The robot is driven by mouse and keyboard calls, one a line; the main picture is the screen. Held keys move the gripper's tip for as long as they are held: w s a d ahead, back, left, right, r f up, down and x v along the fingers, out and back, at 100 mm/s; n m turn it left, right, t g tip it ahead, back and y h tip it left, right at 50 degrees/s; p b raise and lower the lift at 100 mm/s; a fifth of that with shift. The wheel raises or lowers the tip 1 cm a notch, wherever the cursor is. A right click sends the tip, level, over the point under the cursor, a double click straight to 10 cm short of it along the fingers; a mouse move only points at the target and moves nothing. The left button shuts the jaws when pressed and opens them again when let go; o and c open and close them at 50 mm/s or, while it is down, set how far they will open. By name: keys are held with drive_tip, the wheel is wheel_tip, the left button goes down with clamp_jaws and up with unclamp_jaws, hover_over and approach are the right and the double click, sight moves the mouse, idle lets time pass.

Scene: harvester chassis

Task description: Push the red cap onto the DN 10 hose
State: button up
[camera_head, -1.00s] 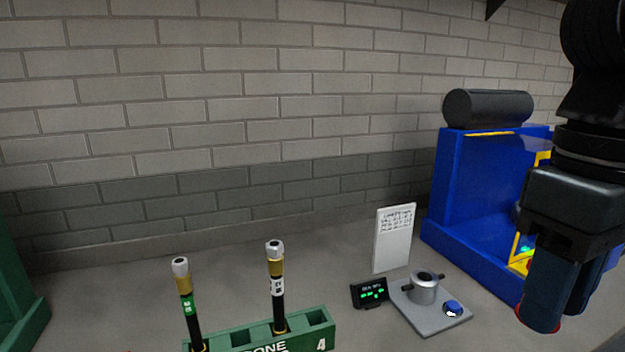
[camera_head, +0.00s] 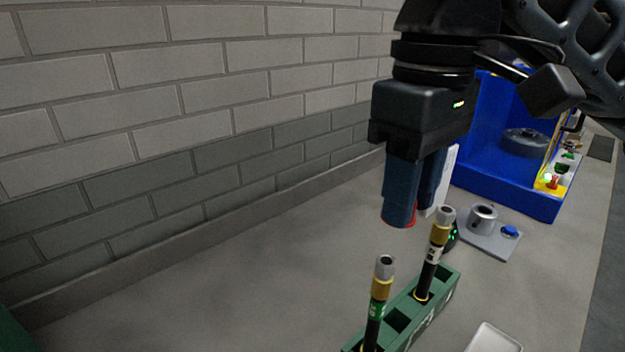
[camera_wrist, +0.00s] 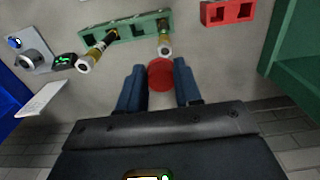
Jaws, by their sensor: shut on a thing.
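My gripper (camera_head: 411,214) is shut on the red cap (camera_wrist: 161,75), which sits between the blue fingertips in the wrist view; only a red sliver shows in the head view. Two black hoses with gold and silver end fittings stand in the green rack (camera_head: 445,284). The green-labelled hose (camera_head: 376,312) is nearer the camera, the white-labelled hose (camera_head: 431,260) farther back. I cannot read either size for certain. In the wrist view, one hose end (camera_wrist: 165,50) shows just beyond the cap, apart from it. Another hose end (camera_wrist: 84,66) is further left.
A grey fixture with a metal cup (camera_head: 483,217) and blue button stands behind the rack, beside a small display (camera_wrist: 64,61). A white sign (camera_wrist: 42,98) stands near it. A blue machine (camera_head: 500,180) is behind. A red rack (camera_wrist: 228,12) and a white tray (camera_head: 493,338) are nearby.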

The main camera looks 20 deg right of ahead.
sight(393, 265)
drive_tip(key=shift+w+a+f, duration=0.2)
drive_tip(key=shift+a, duration=0.25)
wheel_tip(393, 265, down, 4)
drive_tip(key=b, duration=0.5)
drive_tip(key=shift+f, duration=0.25)
drive_tip(key=shift+s+d+p, duration=0.15)
drive_tip(key=shift+s+p, duration=0.15)
drive_tip(key=shift+f, duration=0.1)
idle(0.6)
drive_tip(key=shift+f+b, duration=0.65)
drive_tip(key=shift+f, duration=0.7)
drive_tip(key=o, duration=1)
drive_tip(key=shift+o, duration=0.2)
drive_tip(key=shift+r, duration=0.15)
